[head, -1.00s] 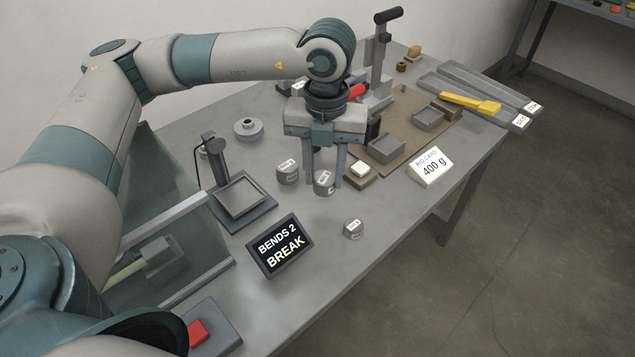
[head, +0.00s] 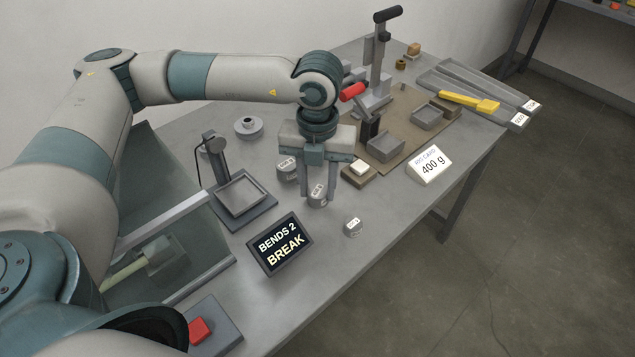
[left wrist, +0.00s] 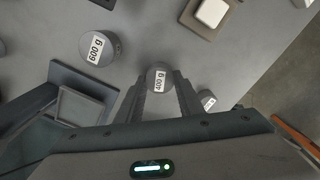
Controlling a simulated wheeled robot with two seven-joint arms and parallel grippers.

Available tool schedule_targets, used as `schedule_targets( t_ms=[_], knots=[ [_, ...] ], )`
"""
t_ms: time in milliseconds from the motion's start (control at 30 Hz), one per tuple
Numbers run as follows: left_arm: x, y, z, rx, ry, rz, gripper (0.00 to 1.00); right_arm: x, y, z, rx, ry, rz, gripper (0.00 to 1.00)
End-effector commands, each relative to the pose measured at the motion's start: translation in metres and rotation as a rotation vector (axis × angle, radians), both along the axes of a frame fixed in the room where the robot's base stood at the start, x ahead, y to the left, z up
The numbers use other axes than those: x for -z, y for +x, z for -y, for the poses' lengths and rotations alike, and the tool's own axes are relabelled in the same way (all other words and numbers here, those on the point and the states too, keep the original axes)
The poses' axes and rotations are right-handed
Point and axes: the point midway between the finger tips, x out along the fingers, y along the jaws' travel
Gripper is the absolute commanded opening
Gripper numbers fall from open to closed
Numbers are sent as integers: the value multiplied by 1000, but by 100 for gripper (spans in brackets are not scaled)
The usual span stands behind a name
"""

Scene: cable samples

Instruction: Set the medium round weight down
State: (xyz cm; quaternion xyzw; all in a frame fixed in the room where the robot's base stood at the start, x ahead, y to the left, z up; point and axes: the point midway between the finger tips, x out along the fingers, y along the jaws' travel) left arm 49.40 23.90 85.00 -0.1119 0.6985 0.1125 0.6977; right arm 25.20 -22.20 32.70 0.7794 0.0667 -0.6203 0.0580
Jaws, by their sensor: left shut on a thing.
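The medium round weight (head: 318,196), a grey cylinder labelled 400 g, is between the fingers of my left gripper (head: 319,199), which is shut on it. It also shows between the fingertips in the left wrist view (left wrist: 158,79). I cannot tell whether its base touches the table. The larger 600 g weight (head: 286,167) stands just behind and to the left, partly hidden by a finger; it shows in the left wrist view (left wrist: 100,47). A smaller round weight (head: 352,227) stands in front to the right. My right gripper is not in view.
A scale with a square pan (head: 241,196) stands left of the gripper. A sign reading BENDS 2 BREAK (head: 280,245) is in front. Bare table surrounds the small weight.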

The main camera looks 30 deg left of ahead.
Motion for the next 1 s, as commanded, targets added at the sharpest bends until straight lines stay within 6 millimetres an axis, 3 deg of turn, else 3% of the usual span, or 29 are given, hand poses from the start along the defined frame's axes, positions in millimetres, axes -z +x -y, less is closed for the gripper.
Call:
schedule_targets(
  t_ms=[567, 600, 667, 1000],
  knots=[
    [2, 0, 0, 0, -1, 1, 0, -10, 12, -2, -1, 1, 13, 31],
    [3, 0, 0, 0, 0, 0, 38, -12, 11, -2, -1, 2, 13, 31],
    [2, 0, 0, 0, 0, 0, 52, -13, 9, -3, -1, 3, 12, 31],
    [2, 0, 0, 0, 0, 0, 52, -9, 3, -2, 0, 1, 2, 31]
  ],
)
